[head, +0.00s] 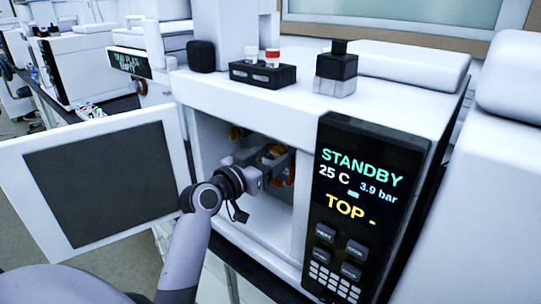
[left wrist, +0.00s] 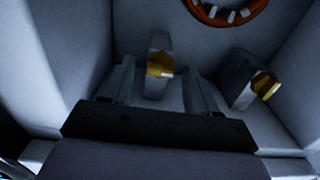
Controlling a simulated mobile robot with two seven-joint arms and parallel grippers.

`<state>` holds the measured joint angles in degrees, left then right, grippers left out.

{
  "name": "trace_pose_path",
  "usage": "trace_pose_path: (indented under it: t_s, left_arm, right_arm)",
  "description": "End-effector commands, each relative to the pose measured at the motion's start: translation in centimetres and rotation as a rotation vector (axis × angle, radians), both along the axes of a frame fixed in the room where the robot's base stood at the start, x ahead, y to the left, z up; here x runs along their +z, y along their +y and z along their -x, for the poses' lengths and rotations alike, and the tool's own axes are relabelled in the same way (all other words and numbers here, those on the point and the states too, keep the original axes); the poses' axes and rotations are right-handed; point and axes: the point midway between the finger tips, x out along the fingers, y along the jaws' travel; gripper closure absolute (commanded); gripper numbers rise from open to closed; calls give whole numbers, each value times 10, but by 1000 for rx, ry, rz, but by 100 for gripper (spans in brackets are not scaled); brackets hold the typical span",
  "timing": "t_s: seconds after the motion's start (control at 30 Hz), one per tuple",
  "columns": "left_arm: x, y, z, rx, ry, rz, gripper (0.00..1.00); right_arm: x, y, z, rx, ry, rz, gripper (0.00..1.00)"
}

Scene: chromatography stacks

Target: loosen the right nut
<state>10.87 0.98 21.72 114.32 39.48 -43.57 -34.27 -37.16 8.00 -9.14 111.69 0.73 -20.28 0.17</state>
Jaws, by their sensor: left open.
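In the left wrist view, a brass nut (left wrist: 160,65) on a grey block lies between the two fingers of my left gripper (left wrist: 163,90). A second brass nut (left wrist: 265,86) on another grey block lies outside the fingers, at the right of that view. My right gripper is not in view.
An orange ring (left wrist: 230,12) sits at the compartment's back. The instrument door (head: 95,170) stands open at left; the control panel (head: 360,205) reads STANDBY, 25 C, 3.9 bar, TOP. A black vial rack (head: 262,75) stands on top. The compartment walls are close around the gripper.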

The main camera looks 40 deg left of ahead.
Motion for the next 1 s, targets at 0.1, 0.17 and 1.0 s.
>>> trace_pose_path:
  t_s: [0.1,0.17,1.0]
  left_arm:
    - [0,0,-1,0,0,0,40]
    - [0,0,-1,0,0,0,40]
    - [-1,0,-1,-1,13,151,96]
  right_arm:
    - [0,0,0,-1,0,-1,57]
    - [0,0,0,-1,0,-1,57]
    - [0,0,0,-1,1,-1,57]
